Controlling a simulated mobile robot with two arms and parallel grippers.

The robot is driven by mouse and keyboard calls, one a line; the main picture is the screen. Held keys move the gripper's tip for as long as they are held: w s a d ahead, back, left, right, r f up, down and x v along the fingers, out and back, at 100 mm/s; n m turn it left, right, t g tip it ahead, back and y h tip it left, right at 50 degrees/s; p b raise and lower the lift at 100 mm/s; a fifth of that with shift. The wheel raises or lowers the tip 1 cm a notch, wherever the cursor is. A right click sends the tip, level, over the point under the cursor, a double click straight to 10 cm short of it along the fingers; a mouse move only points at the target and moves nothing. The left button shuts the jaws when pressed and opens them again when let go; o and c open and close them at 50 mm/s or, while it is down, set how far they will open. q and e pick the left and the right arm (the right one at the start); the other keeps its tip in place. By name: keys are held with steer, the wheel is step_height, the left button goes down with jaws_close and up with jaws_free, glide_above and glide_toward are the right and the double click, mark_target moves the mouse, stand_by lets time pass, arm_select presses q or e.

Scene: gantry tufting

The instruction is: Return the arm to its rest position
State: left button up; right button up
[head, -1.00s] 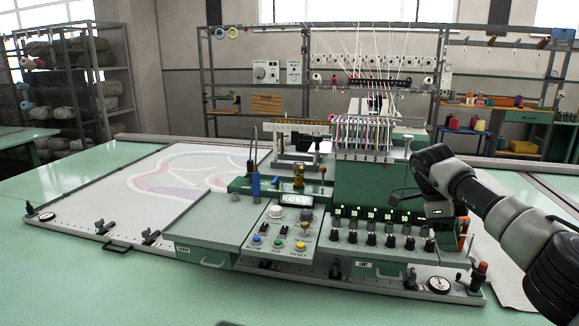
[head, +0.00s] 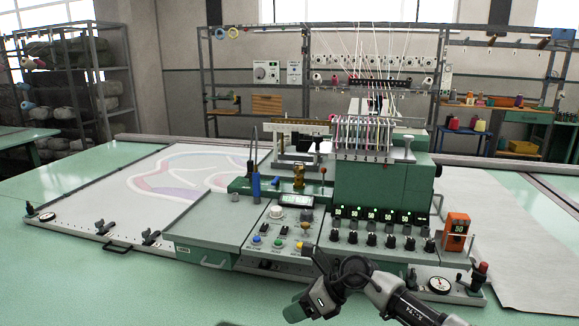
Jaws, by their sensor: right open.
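My right arm comes in from the lower right. Its gripper (head: 314,290) is low in the head view, in front of the green tufting machine (head: 375,185) and its front rail. The gripper is open, and I see nothing held in it. It overlaps the lower edge of the control panel (head: 265,238) in the picture; I cannot tell how far apart they are. My left gripper is out of view.
Dark knobs under green displays (head: 385,238) line the machine front. An orange counter (head: 456,230), a round dial (head: 439,285) and a red-topped knob (head: 481,270) stand at right. A patterned cloth (head: 180,172) lies left. The green table is clear at front left.

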steer(key=s+a+r+m+t+y, duration=0.55)
steer(key=m+t+y, duration=0.2)
steer(key=m, duration=0.45)
steer(key=s+d+f+m+t+h, duration=0.4)
steer(key=d+m+h, duration=0.5)
steer(key=m, duration=0.5)
steer(key=s+d+f+m+t+h, duration=0.2)
steer(key=s+d+f+m+h, duration=0.25)
steer(key=d+m+h, duration=0.65)
steer(key=s+d+f+m+g+y, duration=0.1)
steer(key=s+f+m+g, duration=0.25)
steer(key=s, duration=0.35)
steer(key=s+d+f+m+g+y, duration=0.1)
steer(key=s+d+f+m+g, duration=0.2)
steer(key=s, duration=0.4)
steer(key=s+f+m+g, duration=0.1)
steer(key=s+m+g, duration=0.25)
steer(key=s, duration=0.35)
step_height(320, 180, down, 27)
steer(key=s+n+g, duration=0.1)
steer(key=s+g, duration=0.1)
steer(key=s+d+f+g, duration=0.1)
steer(key=s+d+f, duration=0.2)
steer(key=s+f, duration=1.2)
steer(key=shift+s+f, duration=0.25)
steer(key=shift+s, duration=0.05)
